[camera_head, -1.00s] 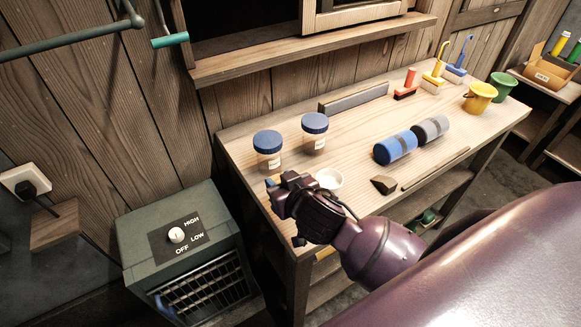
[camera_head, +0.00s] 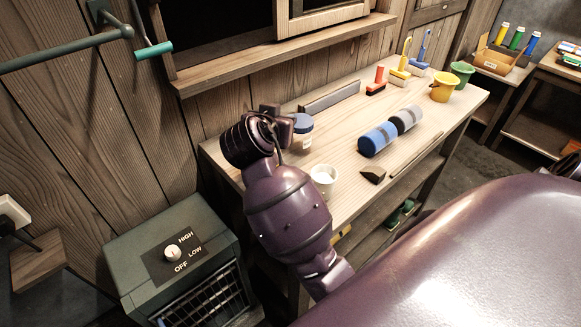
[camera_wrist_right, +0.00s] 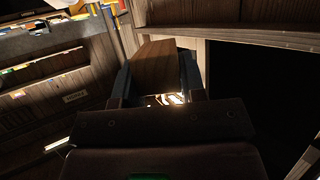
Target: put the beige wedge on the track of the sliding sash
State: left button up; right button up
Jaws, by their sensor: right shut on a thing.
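My right gripper (camera_wrist_right: 156,78) is shut on a brown wood-toned block, which I take to be the beige wedge (camera_wrist_right: 155,62). In the head view my right wrist (camera_head: 262,138) is above the left end of the bench, just below the window ledge; the wedge is hidden there. The sliding sash (camera_head: 328,17) is a pale wooden frame at the top, beside a dark opening. The wooden ledge under it (camera_head: 285,52) shows, but its track is not clear. The dark opening also shows in the right wrist view (camera_wrist_right: 265,85). My left gripper is not in view.
The bench (camera_head: 335,120) carries a blue-lidded jar (camera_head: 305,138), a white cup (camera_head: 323,175), blue (camera_head: 378,138) and grey (camera_head: 405,118) rolls, and a dark wedge-shaped block (camera_head: 372,174). A heater (camera_head: 170,255) stands left. A green rail (camera_head: 60,50) juts from the wall.

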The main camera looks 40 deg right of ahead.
jog(key=shift+s+d+r+m+g+h, duration=0.3)
jog(key=shift+s+m+g+h, duration=0.2)
jog(key=shift+m+g, duration=0.3)
jog(key=shift+s+d+f, duration=0.1)
jog(key=shift+f, duration=0.4)
notch_tip(320, 180, down, 19)
jog(key=shift+f+b, duration=0.1)
jog(key=shift+b, duration=0.2)
jog(key=shift+f, duration=0.1)
jog(key=o, duration=0.9)
